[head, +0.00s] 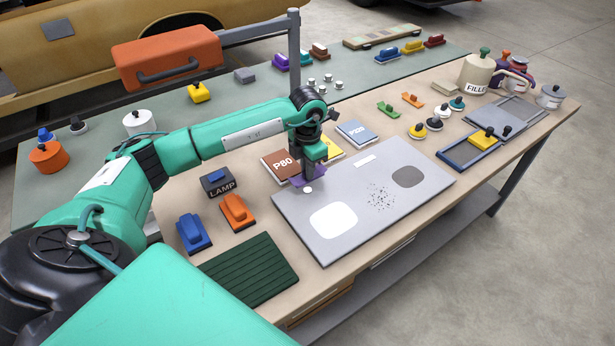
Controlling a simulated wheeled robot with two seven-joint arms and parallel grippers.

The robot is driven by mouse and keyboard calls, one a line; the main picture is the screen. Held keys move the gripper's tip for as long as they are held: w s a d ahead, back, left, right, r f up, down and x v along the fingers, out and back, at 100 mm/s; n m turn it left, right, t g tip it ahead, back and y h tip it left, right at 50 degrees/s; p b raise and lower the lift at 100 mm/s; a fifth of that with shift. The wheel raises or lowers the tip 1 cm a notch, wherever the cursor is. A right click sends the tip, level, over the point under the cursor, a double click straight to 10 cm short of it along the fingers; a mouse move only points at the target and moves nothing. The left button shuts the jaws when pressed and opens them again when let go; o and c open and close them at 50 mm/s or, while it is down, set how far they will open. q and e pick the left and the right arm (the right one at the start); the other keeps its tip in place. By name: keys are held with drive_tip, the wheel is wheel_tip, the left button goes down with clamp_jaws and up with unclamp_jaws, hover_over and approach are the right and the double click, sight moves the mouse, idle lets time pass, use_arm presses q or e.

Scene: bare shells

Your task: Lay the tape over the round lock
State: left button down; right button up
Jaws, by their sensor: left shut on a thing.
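My left gripper (308,174) points straight down at the back left corner of a grey panel (330,239). It is shut on a flat purple piece (298,182), likely the tape, mostly hidden by the fingers. A small white round spot (308,190), likely the round lock, shows on the panel just in front of the purple piece. I cannot tell whether the purple piece touches the panel. The panel also bears a white patch (334,219), a dark oval (408,177), black specks (380,197) and a white strip (365,161). My right gripper is not in view.
Sanding sheets, one a brown P80 (279,164), lie behind the panel. Orange (237,212) and blue (193,233) blocks, a lamp box (217,184) and a dark green ribbed mat (248,270) are left of it. A blue-railed tray (468,150) stands at the right.

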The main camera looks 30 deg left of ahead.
use_arm(q)
wheel_tip(320, 180, down, 4)
drive_tip(key=shift+f+p, duration=0.2)
drive_tip(key=shift+p, duration=0.3)
drive_tip(key=shift+f, duration=0.1)
drive_tip(key=shift+f, duration=0.15)
drive_tip(key=c, duration=1.5)
unclamp_jaws()
